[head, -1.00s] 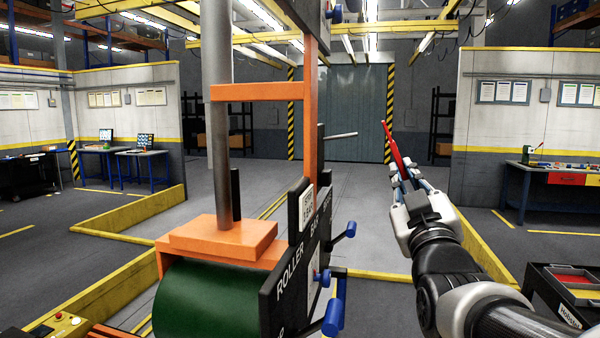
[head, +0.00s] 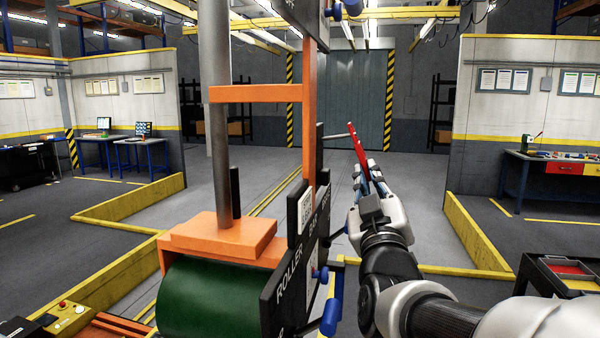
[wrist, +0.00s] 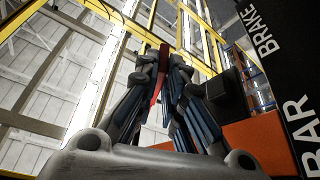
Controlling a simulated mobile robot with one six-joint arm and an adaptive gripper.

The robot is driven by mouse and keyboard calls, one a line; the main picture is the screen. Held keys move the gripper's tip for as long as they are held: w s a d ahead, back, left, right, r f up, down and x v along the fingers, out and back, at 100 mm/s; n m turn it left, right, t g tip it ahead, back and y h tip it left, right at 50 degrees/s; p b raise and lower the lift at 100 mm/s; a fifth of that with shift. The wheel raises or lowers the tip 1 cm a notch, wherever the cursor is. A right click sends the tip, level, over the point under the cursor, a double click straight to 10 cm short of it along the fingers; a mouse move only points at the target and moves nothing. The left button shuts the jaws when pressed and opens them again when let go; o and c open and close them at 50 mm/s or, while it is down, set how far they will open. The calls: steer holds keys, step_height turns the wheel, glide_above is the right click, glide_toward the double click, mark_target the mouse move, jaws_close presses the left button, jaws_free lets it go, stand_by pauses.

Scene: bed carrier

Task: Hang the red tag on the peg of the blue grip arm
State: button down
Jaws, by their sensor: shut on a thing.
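The red tag (head: 358,143) is a thin flat strip, seen in the head view just right of the machine. My gripper (head: 366,170) is shut on its lower end, and the tag points up and slightly left. In the wrist view the tag (wrist: 157,77) shows between the fingers (wrist: 161,68). A thin grey rod (head: 335,136) sticks out rightward from the machine, and its outer end is close to the tag in the picture. I cannot tell whether they touch. Blue grips show on the machine at the top (head: 352,8) and low down (head: 331,312); which carries the peg is unclear.
The machine has an orange frame (head: 309,120), a green roller (head: 205,305) and black lettered plates (head: 292,275) just left of my arm. A dark cart (head: 560,275) stands at the lower right. Open floor (head: 425,190) lies beyond my gripper.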

steer(key=shift+w+a+f+b, duration=0.25)
steer(key=shift+a+f+b, duration=0.1)
steer(key=shift+a, duration=0.35)
steer(key=shift+w+a+f+b, duration=0.2)
steer(key=shift+a+f+b, duration=0.1)
steer(key=shift+a, duration=0.35)
steer(key=c, duration=1.6)
jaws_free()
